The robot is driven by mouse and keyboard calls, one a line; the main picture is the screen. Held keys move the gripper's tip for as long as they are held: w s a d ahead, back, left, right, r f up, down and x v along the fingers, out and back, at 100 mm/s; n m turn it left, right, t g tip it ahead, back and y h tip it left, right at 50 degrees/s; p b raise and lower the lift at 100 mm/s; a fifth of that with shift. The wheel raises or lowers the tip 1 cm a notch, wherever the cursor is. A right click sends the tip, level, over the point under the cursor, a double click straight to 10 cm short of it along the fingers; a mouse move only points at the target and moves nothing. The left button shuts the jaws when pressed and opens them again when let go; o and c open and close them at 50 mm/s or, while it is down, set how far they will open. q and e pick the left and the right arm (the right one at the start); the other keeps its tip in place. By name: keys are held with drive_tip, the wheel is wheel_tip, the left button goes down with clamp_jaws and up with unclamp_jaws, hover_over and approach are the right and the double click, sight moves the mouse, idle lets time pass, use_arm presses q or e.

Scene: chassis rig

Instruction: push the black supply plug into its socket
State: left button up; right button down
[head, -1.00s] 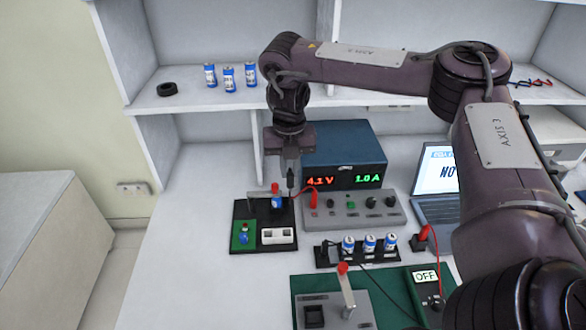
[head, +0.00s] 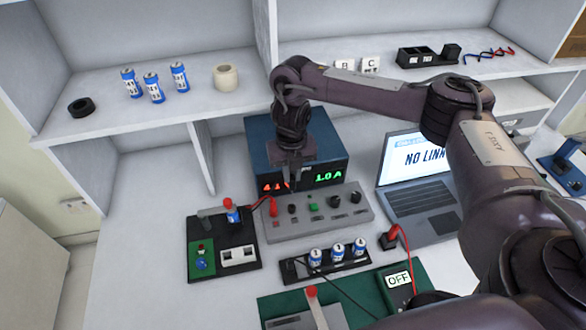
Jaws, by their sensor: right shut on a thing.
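My right gripper (head: 293,181) points down in front of the blue power supply (head: 262,143), just above the grey socket panel (head: 320,222). It is shut on a small dark piece, apparently the black plug, mostly hidden by the fingers and blending with the supply behind. A dark round fitting (head: 292,209), perhaps the black socket, shows on the panel below the gripper; whether plug and socket touch I cannot tell. A red plug (head: 273,207) with a red lead stands in the panel to the left. My left gripper is not in view.
A black rig (head: 222,262) with a blue cell stands left of the panel. A black holder (head: 325,265) with three blue cells lies in front, near a green mat (head: 355,309) with a meter. A laptop (head: 415,180) stands right. A shelf is above.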

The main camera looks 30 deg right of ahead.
sight(292, 189)
drive_tip(key=shift+s+a+r, duration=0.15)
drive_tip(key=shift+f, duration=0.7)
wheel_tip(292, 189, down, 3)
drive_tip(key=b, duration=0.2)
drive_tip(key=shift+f+b, duration=0.1)
drive_tip(key=shift+b, duration=0.2)
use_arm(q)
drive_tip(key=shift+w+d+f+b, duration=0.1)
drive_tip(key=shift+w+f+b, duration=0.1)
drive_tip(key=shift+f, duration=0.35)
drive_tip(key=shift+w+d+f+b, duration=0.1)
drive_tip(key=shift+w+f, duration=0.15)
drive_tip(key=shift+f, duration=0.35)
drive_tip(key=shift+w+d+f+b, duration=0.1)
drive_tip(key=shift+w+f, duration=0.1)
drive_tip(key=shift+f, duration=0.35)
use_arm(e)
drive_tip(key=shift+f, duration=0.7)
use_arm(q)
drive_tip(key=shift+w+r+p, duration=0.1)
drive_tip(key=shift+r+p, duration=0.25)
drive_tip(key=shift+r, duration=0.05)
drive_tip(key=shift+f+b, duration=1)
use_arm(e)
drive_tip(key=shift+f, duration=1.35)
drive_tip(key=c, duration=1.3)
unclamp_jaws()
